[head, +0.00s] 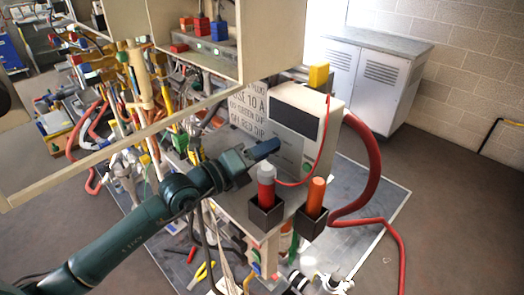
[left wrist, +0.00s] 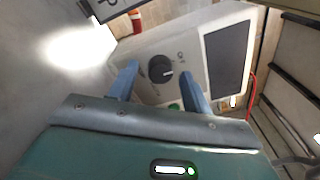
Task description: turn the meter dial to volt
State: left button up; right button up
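The meter (head: 300,115) is a beige box with a dark screen, standing on the bench of a wooden frame. In the left wrist view its face (left wrist: 185,45) is tilted, with the dark screen (left wrist: 228,58) on the right. The round black dial (left wrist: 160,69) has a light pointer mark; I cannot read the printing around it. My left gripper (head: 266,148) is in front of the meter's face and hides the dial in the head view. In the left wrist view its two blue fingers (left wrist: 160,85) are apart, with the dial seen between and beyond them. My right gripper is not in view.
Two dark holders with a red probe (head: 266,187) and an orange probe (head: 316,195) stand before the meter. A thick red hose (head: 369,165) curves at its right. A wooden shelf (head: 190,100) and cluttered tools lie left. White cabinets (head: 365,80) stand behind; floor at right is clear.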

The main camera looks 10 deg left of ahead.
pick_arm(q)
jog(key=c, duration=0.9)
jog(key=m+p, duration=0.1)
jog(key=m, duration=0.4)
jog(key=shift+r+y, duration=0.1)
jog(key=shift+y, duration=0.2)
jog(key=m, duration=0.6)
jog(key=shift+y+p, duration=0.35)
jog(key=shift+y, duration=0.05)
jog(key=o, duration=0.9)
jog(key=shift+o, duration=0.2)
jog(key=shift+s+a, duration=0.1)
